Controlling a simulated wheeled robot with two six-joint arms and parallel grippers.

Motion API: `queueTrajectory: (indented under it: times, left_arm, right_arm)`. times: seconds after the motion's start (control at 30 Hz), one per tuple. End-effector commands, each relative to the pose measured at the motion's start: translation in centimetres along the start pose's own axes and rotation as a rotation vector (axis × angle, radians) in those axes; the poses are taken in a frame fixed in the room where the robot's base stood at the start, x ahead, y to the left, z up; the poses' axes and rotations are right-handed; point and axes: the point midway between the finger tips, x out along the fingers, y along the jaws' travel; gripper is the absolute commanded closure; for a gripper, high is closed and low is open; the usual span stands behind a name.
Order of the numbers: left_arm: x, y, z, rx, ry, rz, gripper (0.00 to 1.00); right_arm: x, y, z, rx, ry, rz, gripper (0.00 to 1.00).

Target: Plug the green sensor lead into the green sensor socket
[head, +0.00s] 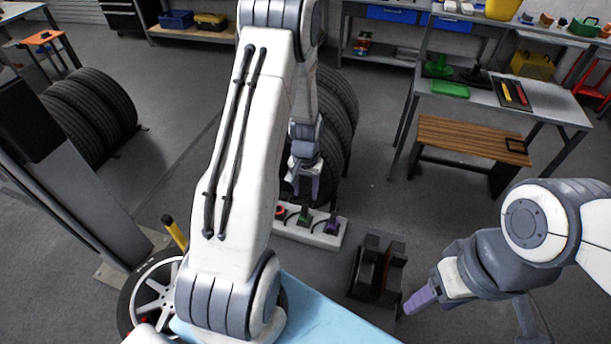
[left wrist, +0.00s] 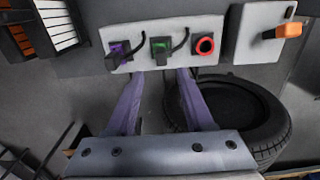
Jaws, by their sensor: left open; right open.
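A white panel strip (head: 320,237) carries a red ring socket (head: 281,212), a green connector (head: 306,217) and a purple connector (head: 331,226). In the left wrist view the green connector (left wrist: 160,48) sits in the middle of the panel (left wrist: 193,25), with a short dark lead curving from it. I cannot tell how deep it is seated. The purple connector (left wrist: 115,50) is to its left, the red ring socket (left wrist: 204,45) to its right. My left gripper (head: 307,196) is open and empty just short of the green connector, fingers either side of its line. My right gripper (head: 466,320) is open, away from the panel.
Stacked tires (head: 337,110) stand behind the panel. A dark metal stand (head: 378,268) is on the floor right of it. A light-blue surface (head: 330,312) lies in front, beside a spoked wheel (head: 155,295). A wooden bench (head: 465,140) stands further back.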

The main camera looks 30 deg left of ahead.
Motion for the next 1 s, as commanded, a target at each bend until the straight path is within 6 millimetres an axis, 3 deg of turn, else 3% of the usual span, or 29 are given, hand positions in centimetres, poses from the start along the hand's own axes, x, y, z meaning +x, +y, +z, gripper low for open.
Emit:
queueTrajectory:
  times: [0.27, 0.8, 1.0]
  left_arm:
    - [1.6, -0.3, -0.1, -0.007, 0.0, 0.0, 0.47]
    - [7.8, -0.2, 0.0, -0.005, -0.001, 0.0, 0.47]
    - [9.1, -0.2, 0.0, -0.005, -0.001, 0.0, 0.47]
  right_arm:
    - [1.1, 0.1, 0.1, 0.002, -0.001, 0.0, 0.41]
    - [5.9, 0.4, 0.3, 0.01, 0.0, 0.0, 0.41]
    - [6.8, 0.5, 0.4, 0.012, 0.0, 0.0, 0.41]
